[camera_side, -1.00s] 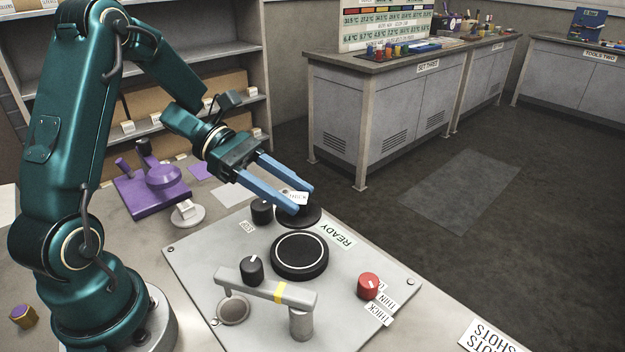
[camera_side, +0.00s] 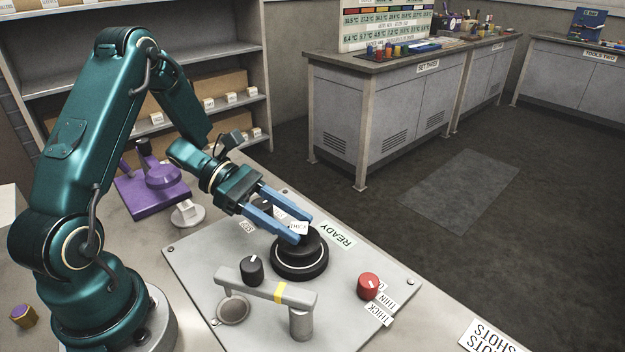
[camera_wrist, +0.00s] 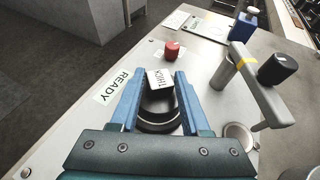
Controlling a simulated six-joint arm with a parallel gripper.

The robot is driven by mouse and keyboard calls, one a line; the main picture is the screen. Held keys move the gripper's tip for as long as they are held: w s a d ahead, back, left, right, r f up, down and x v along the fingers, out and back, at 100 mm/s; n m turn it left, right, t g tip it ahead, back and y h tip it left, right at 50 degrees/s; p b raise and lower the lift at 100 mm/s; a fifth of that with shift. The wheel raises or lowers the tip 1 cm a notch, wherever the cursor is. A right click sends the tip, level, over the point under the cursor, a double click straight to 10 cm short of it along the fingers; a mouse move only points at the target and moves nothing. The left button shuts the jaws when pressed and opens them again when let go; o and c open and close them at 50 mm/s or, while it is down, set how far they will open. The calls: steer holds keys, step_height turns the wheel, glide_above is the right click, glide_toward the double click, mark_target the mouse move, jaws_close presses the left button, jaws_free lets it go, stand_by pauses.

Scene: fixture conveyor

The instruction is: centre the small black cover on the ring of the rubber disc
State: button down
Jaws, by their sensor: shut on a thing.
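The small black cover (camera_side: 315,244) with a white tag reading THICK is held between the blue fingers of my gripper (camera_side: 300,231). In the wrist view the cover (camera_wrist: 157,103) lies between both fingers. The rubber disc (camera_side: 300,275), black with a pale ring, lies on the grey plate below. The cover overlaps the disc's far part in the side view, and the near arc of the ring shows. In the wrist view the disc (camera_wrist: 160,129) shows partly beneath the cover. I cannot tell whether the cover touches the disc.
A black knob (camera_side: 251,270) and a grey arm with a yellow band (camera_side: 265,290) stand nearer on the plate (camera_side: 190,270). A red knob (camera_side: 369,286) stands to the right. The READY label (camera_side: 333,236) lies beside the disc.

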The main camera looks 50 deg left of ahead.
steer(key=shift+f, duration=0.4)
steer(key=shift+f, duration=0.5)
stand_by(0.5)
steer(key=shift+c, duration=1.5)
jaws_free()
steer(key=shift+f, duration=0.1)
steer(key=shift+a, duration=0.1)
steer(key=shift+v, duration=2.5)
